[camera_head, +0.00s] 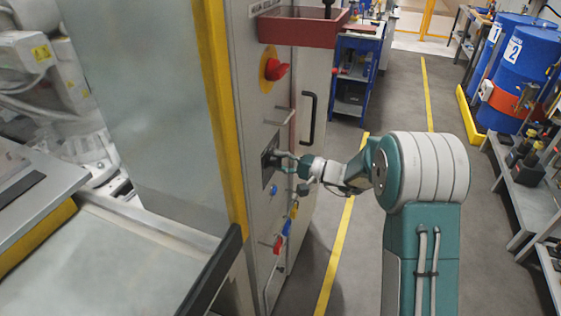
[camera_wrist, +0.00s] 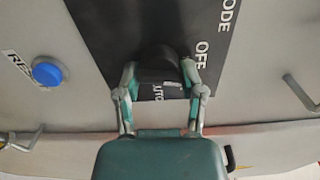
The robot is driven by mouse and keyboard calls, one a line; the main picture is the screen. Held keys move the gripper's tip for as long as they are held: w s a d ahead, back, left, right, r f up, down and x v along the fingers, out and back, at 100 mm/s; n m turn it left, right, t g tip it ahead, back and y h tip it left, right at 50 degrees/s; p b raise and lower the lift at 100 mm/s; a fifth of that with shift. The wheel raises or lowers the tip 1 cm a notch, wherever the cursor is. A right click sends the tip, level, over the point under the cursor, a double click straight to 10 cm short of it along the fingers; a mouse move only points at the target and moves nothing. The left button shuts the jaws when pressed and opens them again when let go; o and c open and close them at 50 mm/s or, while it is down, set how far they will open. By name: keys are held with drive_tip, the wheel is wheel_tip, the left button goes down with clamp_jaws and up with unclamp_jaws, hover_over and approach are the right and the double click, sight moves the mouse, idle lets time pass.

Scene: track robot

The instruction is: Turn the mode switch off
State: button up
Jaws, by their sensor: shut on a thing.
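The mode switch is a dark knob (camera_wrist: 157,56) on a black plate (camera_wrist: 110,35) in the wrist view. The plate carries white lettering, with "OFF" to the right of the knob and a partly hidden label, ending in "UTO", below it. In the head view the black plate (camera_head: 267,168) is on the front of the grey cabinet. My gripper (camera_wrist: 160,70) has one finger on each side of the knob and is shut on it. In the head view my gripper (camera_head: 281,158) reaches the plate from the right. The knob's exact pointing direction is hard to tell.
A blue button (camera_wrist: 47,71) sits left of the plate in the wrist view. On the cabinet, a red rotary knob on yellow (camera_head: 277,69) and a black door handle (camera_head: 309,118) stick out above. Several coloured controls lie below. Open floor (camera_head: 345,285) is to the right.

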drive_tip(key=shift+s+f+n, duration=0.1)
drive_tip(key=shift+f+n, duration=0.1)
drive_tip(key=shift+n, duration=0.9)
drive_tip(key=shift+a+f, duration=0.1)
drive_tip(key=o, duration=1.1)
drive_tip(key=shift+d, duration=0.3)
drive_tip(key=v, duration=1.1)
drive_tip(key=shift+s+d, duration=0.1)
drive_tip(key=shift+d, duration=0.1)
